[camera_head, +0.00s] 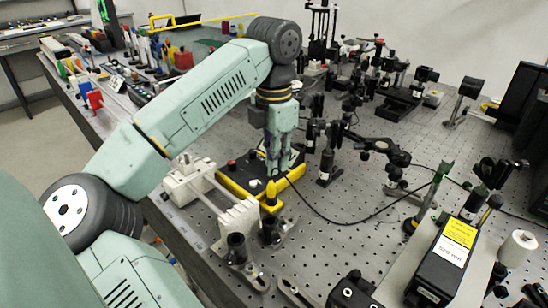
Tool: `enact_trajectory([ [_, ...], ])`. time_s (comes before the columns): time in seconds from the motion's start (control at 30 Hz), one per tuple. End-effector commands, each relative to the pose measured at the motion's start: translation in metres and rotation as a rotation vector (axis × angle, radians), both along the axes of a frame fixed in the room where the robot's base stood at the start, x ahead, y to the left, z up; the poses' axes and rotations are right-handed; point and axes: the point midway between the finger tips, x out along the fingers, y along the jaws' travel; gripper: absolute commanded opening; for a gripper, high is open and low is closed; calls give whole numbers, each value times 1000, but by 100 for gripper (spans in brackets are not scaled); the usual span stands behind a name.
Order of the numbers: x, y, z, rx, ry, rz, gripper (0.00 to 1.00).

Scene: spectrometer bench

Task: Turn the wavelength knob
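My gripper (279,158) points down over a black-and-yellow box (227,184) near the front edge of the bench. The box has a red button (231,163) on its left part. The wavelength knob cannot be made out; my gripper covers the middle of the box top. The fingertips are at or just above the box; I cannot tell if they touch anything. The fingers look close together, but the view is too small to tell whether they are open or shut on something.
White blocks (188,181) stand beside the box, near the bench edge. Black optical mounts (327,160) crowd the bench (341,252) behind and to the right. A dark cable (345,222) runs right from the box. A black-and-yellow laser unit (444,262) sits at the lower right.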

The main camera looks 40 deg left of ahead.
Motion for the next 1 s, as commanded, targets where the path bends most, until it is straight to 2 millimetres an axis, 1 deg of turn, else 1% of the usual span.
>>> enact_trajectory([
  [0.03,0,0,0,0,0,0,4],
  [0.1,0,0,0,0,0,0,0],
  [0.57,0,0,0,-1,0,-30,0],
  [0.77,0,0,0,0,0,-126,0],
  [1.0,0,0,0,0,0,-327,0],
])
